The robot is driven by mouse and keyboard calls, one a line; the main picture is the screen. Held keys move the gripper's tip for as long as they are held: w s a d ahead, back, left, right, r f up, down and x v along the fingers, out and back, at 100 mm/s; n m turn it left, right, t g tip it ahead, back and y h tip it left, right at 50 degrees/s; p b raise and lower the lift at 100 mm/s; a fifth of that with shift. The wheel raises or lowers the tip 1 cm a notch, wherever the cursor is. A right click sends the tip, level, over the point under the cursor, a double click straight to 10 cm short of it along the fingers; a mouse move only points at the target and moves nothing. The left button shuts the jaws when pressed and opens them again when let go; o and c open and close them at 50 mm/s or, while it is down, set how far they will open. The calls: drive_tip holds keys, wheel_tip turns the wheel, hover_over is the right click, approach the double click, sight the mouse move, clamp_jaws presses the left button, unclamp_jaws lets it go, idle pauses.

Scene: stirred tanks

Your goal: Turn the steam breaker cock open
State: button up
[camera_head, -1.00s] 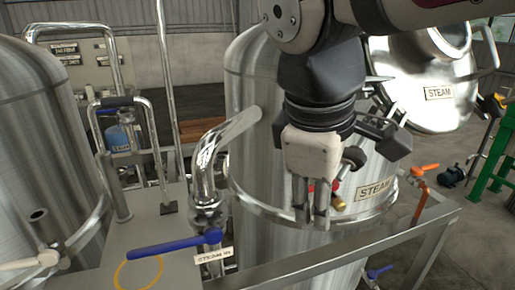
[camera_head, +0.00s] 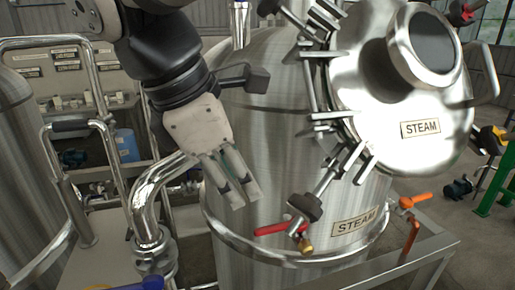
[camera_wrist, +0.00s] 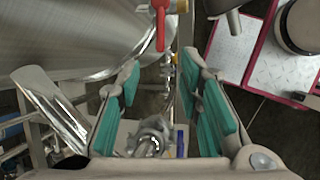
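A small cock with a red lever (camera_head: 272,229) and a brass body (camera_head: 306,246) sits on the front of the steel STEAM tank (camera_head: 270,150), left of the lower STEAM label. The lever lies roughly level, pointing left from the body. In the wrist view the red lever (camera_wrist: 160,28) shows at the top middle, beyond the fingertips. My gripper (camera_head: 240,193) is up and left of the lever, apart from it, fingers pointing down and right. In the wrist view my gripper (camera_wrist: 161,68) has its green-padded fingers spread, with nothing held between them.
The open lid (camera_head: 405,100) with clamps leans out at the tank's upper right; a black clamp knob (camera_head: 305,207) hangs just above the cock. A curved steel pipe (camera_head: 150,200) rises left of the tank. An orange-handled valve (camera_head: 414,201) is at right. A frame rail runs below.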

sight(268, 228)
drive_tip(key=x, duration=1.3)
drive_tip(key=shift+w+d+f, duration=0.1)
drive_tip(key=shift+f, duration=0.15)
clamp_jaws()
